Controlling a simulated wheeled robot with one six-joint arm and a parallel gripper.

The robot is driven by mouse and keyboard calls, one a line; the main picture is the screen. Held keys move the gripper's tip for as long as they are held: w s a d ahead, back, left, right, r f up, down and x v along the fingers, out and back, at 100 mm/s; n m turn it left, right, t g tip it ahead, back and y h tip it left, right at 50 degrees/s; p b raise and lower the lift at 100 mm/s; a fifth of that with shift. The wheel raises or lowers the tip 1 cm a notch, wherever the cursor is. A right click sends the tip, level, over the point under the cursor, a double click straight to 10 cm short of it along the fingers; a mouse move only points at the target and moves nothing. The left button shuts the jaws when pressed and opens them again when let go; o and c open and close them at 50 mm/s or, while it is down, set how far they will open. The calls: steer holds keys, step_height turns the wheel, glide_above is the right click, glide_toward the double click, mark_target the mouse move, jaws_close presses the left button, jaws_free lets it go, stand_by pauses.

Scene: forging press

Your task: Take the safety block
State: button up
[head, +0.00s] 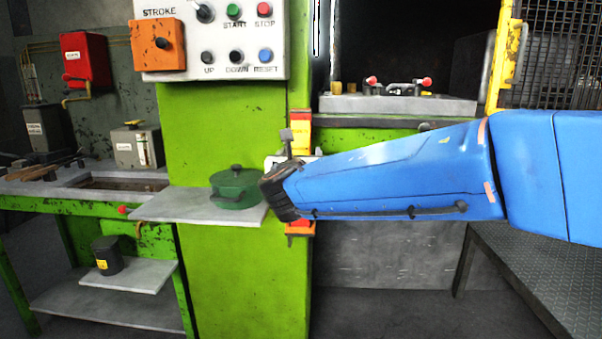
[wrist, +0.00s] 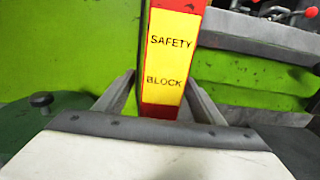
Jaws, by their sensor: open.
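The safety block is a red and yellow upright bar with a yellow label reading SAFETY BLOCK. It shows in the wrist view (wrist: 172,60) and in the head view (head: 300,128), against the green press column. In the head view my blue arm hides its middle, and its orange lower end shows below the arm. My gripper (wrist: 160,92) is open, with one grey finger on each side of the block's lower visible part. I cannot tell whether either finger touches it. The block's lower part is hidden behind my gripper body in the wrist view.
A green lidded pot (head: 235,190) stands on a grey shelf (head: 165,206) left of the block. A control panel (head: 215,75) is above. The press bed (head: 395,105) with red-knobbed clamps lies right, beside a yellow-framed mesh guard (head: 503,55).

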steer(key=w, duration=0.3)
steer(key=shift+w+d, duration=0.15)
steer(key=shift+w, duration=0.1)
steer(key=shift+c, duration=0.2)
jaws_close()
steer(key=shift+r, duration=0.1)
